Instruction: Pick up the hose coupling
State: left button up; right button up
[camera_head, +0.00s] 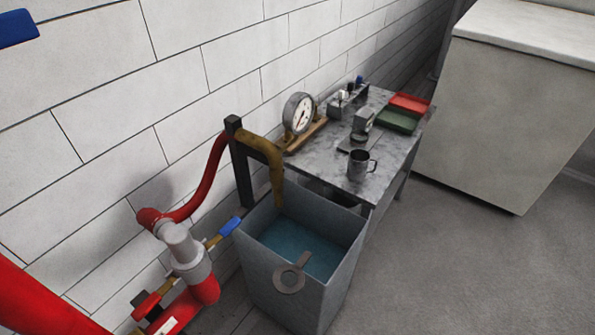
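A light grey, stepped cylindrical fitting (188,253) at the lower left looks like the hose coupling. It sits between a red hose end and red pipework, tilted in the picture. The red hose (212,172) curves from it up to a dark bracket. A grey ring with a short handle (290,277) shows at the front rim of the grey bin; I cannot tell whether this is a coupling part or a tool. Neither of my grippers shows in this view.
The open grey bin (292,300) holds blue water, with a yellow-brown pipe (275,172) bending into it. A metal table (330,168) behind carries a gauge (298,113), a mug (359,165) and red and green trays. A blue lever (230,227) juts near the fitting. Floor at right is clear.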

aim_at(187, 254)
jog(key=i+l+u, duration=0.1)
jog(key=l+u, duration=0.15)
jog(key=i+l+u, duration=0.15)
jog(key=u, duration=0.25)
jog(key=i+l+u, duration=0.25)
jog(key=u, duration=0.15)
jog(key=i+l+u, duration=0.25)
jog(key=u, duration=0.15)
jog(key=i+l+u, duration=0.15)
jog(key=l+u, duration=0.2)
